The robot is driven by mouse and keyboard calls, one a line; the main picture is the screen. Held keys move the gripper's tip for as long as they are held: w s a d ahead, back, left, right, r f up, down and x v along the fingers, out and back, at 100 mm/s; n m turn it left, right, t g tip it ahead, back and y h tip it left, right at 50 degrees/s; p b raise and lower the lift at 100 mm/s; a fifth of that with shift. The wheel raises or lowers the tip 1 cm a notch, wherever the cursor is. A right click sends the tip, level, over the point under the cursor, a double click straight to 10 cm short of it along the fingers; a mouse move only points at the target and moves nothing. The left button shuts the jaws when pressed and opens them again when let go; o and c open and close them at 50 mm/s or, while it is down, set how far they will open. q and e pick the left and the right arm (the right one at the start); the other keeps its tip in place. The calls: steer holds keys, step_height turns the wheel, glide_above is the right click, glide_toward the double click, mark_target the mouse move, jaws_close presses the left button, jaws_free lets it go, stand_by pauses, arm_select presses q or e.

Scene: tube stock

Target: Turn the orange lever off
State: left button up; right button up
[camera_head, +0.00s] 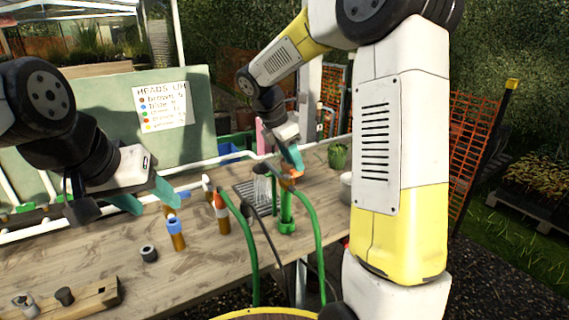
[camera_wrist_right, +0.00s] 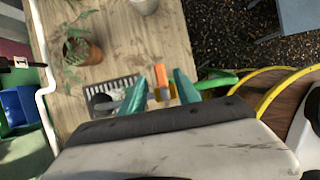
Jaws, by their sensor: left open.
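The orange lever (camera_head: 290,174) sits on top of a green standpipe (camera_head: 287,210) near the right part of the bench. In the right wrist view the lever (camera_wrist_right: 158,80) shows between the two teal fingers. My right gripper (camera_wrist_right: 160,90) looks open around the lever, with its fingers apart; whether either finger touches it cannot be told. In the head view my right gripper (camera_head: 291,157) reaches down to the lever from behind and partly hides it. My left gripper (camera_head: 146,198) is open and empty above the left part of the bench.
Upright tubes with blue (camera_head: 175,230) and orange-white (camera_head: 221,212) tops stand on the wooden bench (camera_head: 210,262). Green hoses (camera_head: 319,235) arch beside the standpipe. A drain grate (camera_wrist_right: 110,92) and potted plant (camera_wrist_right: 82,50) are near my right gripper. A sign (camera_head: 162,107) hangs behind.

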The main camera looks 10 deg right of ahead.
steer(key=shift+x, duration=1.35)
jaws_close()
steer(key=shift+s+m, duration=0.1)
steer(key=shift+m, duration=0.2)
steer(key=shift+s+a+m+g+y, duration=0.3)
steer(key=shift+s+m+g+y, duration=0.45)
steer(key=shift+m, duration=2.1)
steer(key=shift+s+a+m+g+y, duration=0.1)
steer(key=shift+s+a+m+g, duration=0.3)
steer(key=shift+m+g, duration=1.65)
steer(key=shift+s+a+m+g+y, duration=0.15)
steer(key=shift+s+m+y, duration=0.45)
steer(key=shift+m, duration=3.1)
steer(key=shift+s, duration=0.1)
